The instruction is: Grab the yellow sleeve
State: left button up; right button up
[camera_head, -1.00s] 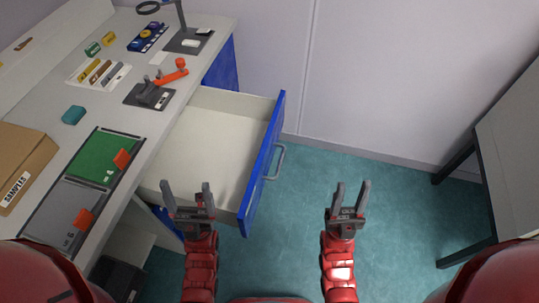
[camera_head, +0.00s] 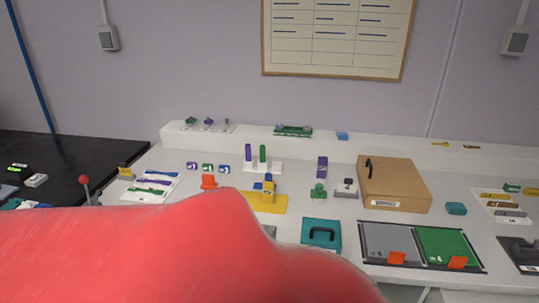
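A yellow upright piece (camera_head: 268,192) stands on a flat yellow base (camera_head: 247,200) near the middle of the bench, with blue parts beside its top. It is the most likely yellow sleeve, but it is too small to be sure. A large red part of my own arm (camera_head: 180,255) fills the lower left and hides the bench front there. Neither of my grippers shows, so their state is hidden.
A teal case (camera_head: 321,233) stands right of the yellow base. A cardboard box (camera_head: 394,184) is further right, behind grey (camera_head: 388,240) and green (camera_head: 440,243) mats with orange tags. Purple and green posts (camera_head: 262,158) stand behind. A black-topped table (camera_head: 60,165) is at left.

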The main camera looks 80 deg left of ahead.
aim_at(268, 187)
jog(key=k+l+u, duration=0.1)
jog(key=u, duration=0.7)
jog(key=k+u, duration=0.15)
jog(key=u, duration=0.25)
jog(key=k+u, duration=0.1)
jog(key=u, duration=0.3)
